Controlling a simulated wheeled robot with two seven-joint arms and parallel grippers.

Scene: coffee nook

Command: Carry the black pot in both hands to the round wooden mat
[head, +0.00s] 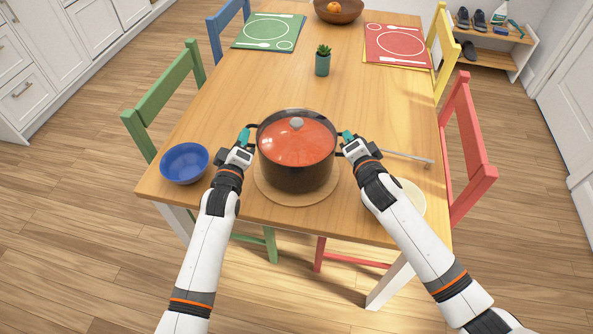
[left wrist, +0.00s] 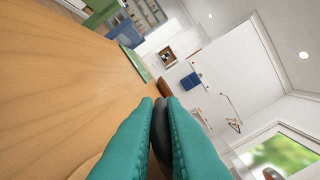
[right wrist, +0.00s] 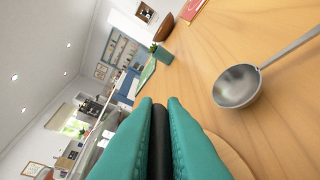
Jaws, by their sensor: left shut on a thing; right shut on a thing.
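I cannot tell whether the pot touches the mat. My left gripper (head: 243,140) is shut on the pot's left handle, a dark bar between the teal fingers in the left wrist view (left wrist: 160,118). My right gripper (head: 347,138) is shut on the right handle, which shows as a black bar in the right wrist view (right wrist: 159,140).
A blue bowl (head: 185,163) stands left of my left gripper. A ladle (right wrist: 240,87) and a pale plate (head: 412,198) lie to the right. A small potted plant (head: 322,62) stands behind the pot. The table between pot and plant is clear.

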